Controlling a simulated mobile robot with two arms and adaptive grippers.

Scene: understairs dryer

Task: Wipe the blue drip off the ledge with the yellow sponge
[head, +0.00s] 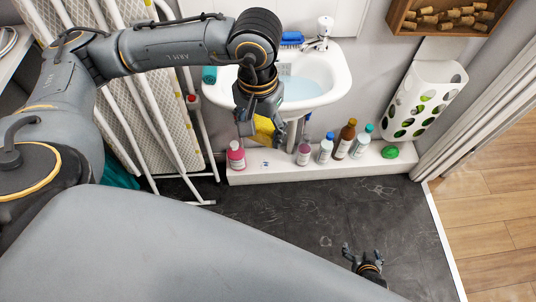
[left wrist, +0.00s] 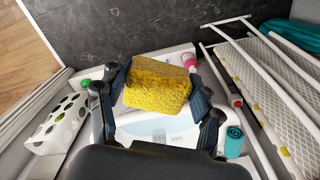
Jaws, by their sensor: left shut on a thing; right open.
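The yellow sponge (head: 264,130) is in my left gripper (head: 259,131), above the white ledge (head: 285,176) and in front of the sink. In the left wrist view the sponge (left wrist: 157,87) sits between the two fingers of the left gripper (left wrist: 158,85), which are shut on it. A small bluish mark, seemingly the blue drip (head: 264,163), shows on the ledge, right of the pink bottle. The sponge is apart from it. My right gripper (head: 362,256) is open and empty, low over the dark floor.
On the ledge, a pink bottle (head: 236,157) stands left of the mark; several bottles, including a brown one (head: 345,139), and a green item (head: 390,152) stand right. The sink (head: 327,82) is behind. An ironing board (head: 140,95) leans at left. The dark floor (head: 270,212) in front is clear.

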